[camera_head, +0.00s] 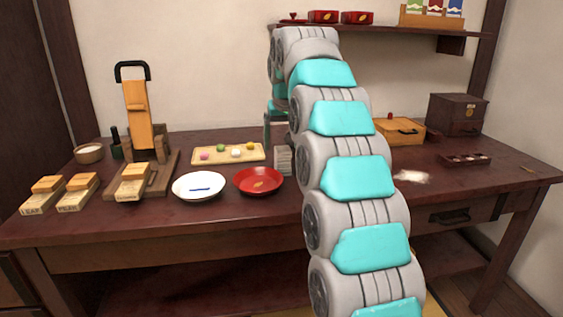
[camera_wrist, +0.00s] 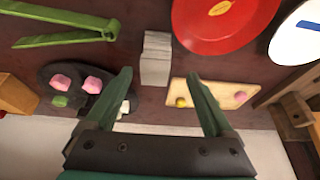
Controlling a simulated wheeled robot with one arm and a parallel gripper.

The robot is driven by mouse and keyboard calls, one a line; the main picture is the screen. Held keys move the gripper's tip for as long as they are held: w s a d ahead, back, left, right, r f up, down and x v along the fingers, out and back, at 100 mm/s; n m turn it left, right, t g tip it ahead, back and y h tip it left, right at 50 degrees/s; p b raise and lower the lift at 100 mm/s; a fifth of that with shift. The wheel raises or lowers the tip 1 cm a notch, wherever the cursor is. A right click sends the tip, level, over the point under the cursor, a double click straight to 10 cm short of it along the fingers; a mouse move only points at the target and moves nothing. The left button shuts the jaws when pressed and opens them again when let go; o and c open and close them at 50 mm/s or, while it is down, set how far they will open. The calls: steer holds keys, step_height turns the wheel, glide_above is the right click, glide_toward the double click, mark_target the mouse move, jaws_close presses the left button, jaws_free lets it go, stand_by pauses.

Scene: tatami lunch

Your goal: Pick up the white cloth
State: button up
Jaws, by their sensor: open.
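A pale grey-white folded block with layered sides, which looks like the white cloth (camera_wrist: 155,58), stands on the dark table. In the head view the cloth (camera_head: 284,160) is just right of the sweets board and partly behind my arm. My gripper (camera_wrist: 158,76) is open and empty, with one finger on either side of the cloth's near end in the wrist view. I cannot tell how high the fingertips are above the table. In the head view my gripper (camera_head: 277,130) is mostly hidden by my arm and points down above the cloth.
A red plate (camera_head: 259,181), a white plate (camera_head: 200,187) and the wooden sweets board (camera_head: 258,152) are close by. A dark tray (camera_wrist: 50,75) with sweets and green tongs (camera_wrist: 60,32) lie on the other side. A wooden box (camera_head: 398,130) stands right of my arm.

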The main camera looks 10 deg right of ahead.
mark_target(283, 149)
steer(key=shift+w+d+x, duration=0.1)
steer(key=shift+d+x, duration=0.05)
steer(key=shift+x, duration=1.4)
steer(key=shift+w+d+x, duration=0.1)
steer(key=shift+d+x, duration=0.05)
steer(key=shift+x, duration=1.35)
steer(key=shift+r, duration=0.1)
steer(key=shift+c, duration=0.3)
jaws_close()
